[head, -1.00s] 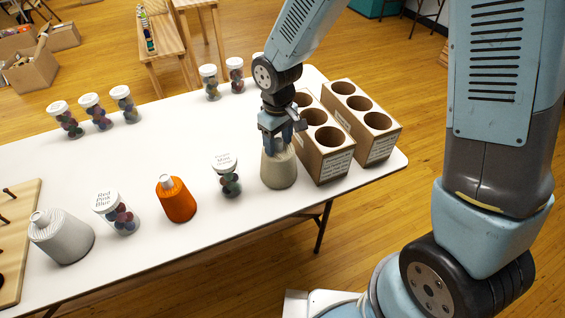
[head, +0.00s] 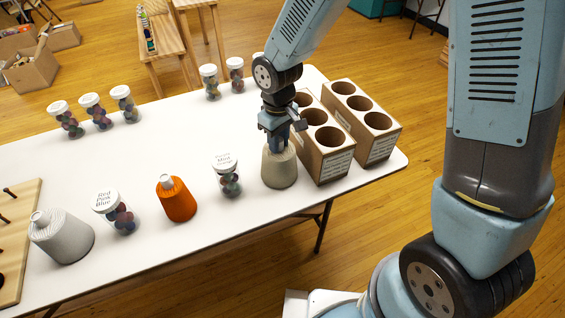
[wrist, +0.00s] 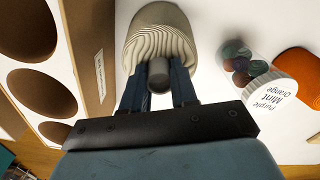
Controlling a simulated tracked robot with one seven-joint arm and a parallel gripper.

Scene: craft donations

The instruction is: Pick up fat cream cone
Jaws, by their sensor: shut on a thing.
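The fat cream cone (head: 279,170) stands upright on the white table, just left of the wooden hole boxes. My gripper (head: 276,143) is above it, pointing down, with its fingers shut on the cone's narrow top. In the wrist view my gripper (wrist: 158,88) has one finger on each side of the grey tip, and the ridged cream cone (wrist: 160,38) spreads out beyond them. The cone's base appears to be on the table; I cannot tell any small gap.
Two wooden boxes with round holes (head: 326,160) stand close right of the cone. A lidded jar (head: 229,180) stands close left, then an orange cone (head: 177,200), another jar (head: 122,219) and a grey-white cone (head: 64,240). The table's middle (head: 170,140) is clear.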

